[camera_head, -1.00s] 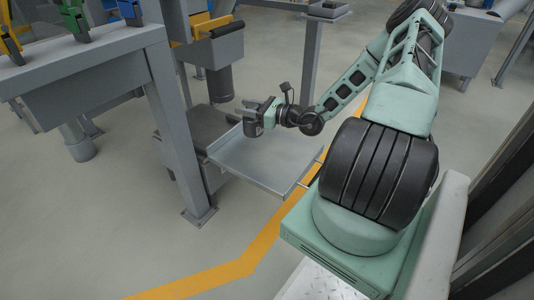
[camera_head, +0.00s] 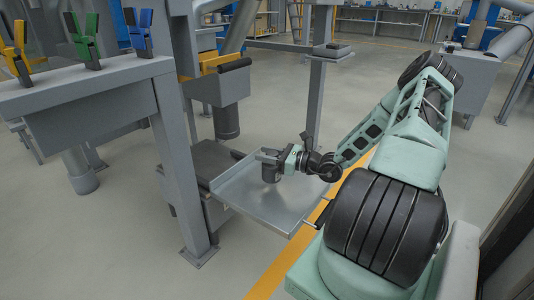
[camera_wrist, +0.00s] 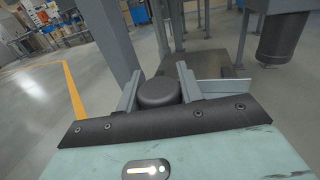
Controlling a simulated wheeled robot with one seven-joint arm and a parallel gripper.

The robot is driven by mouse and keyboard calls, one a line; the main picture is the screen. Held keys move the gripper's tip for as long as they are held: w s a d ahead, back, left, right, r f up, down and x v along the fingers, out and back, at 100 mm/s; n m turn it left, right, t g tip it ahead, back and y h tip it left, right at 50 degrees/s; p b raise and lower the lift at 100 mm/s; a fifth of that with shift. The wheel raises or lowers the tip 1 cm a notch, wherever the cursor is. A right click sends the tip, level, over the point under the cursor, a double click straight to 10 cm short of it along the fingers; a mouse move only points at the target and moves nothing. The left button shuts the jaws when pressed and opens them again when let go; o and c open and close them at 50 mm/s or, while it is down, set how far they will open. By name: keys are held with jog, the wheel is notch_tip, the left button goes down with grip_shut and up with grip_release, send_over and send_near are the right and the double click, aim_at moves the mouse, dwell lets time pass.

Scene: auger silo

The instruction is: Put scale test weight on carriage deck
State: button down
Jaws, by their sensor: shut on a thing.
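The scale test weight is a dark grey cylinder (camera_head: 270,174), held upright between the fingers of my gripper (camera_head: 268,157). In the wrist view its round top (camera_wrist: 158,92) shows between the two grey fingers of my gripper (camera_wrist: 160,86), which is shut on it. The carriage deck looks like the grey metal tray (camera_head: 262,208) with low raised edges. The weight is over the far part of this tray. I cannot tell whether its base touches the surface.
A dark block (camera_head: 212,160) adjoins the tray's far left side. A grey post (camera_head: 180,170) and a bench with coloured clamps (camera_head: 88,50) stand left. A hopper with a yellow part and black bar (camera_head: 222,85) stands behind. Open floor lies in front.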

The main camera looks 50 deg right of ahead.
aim_at(267, 165)
jog(key=shift+f+b, duration=0.95)
jog(key=shift+f, duration=0.85)
jog(key=shift+f, duration=0.15)
jog(key=c, duration=0.9)
grip_release()
jog(key=shift+f, duration=0.15)
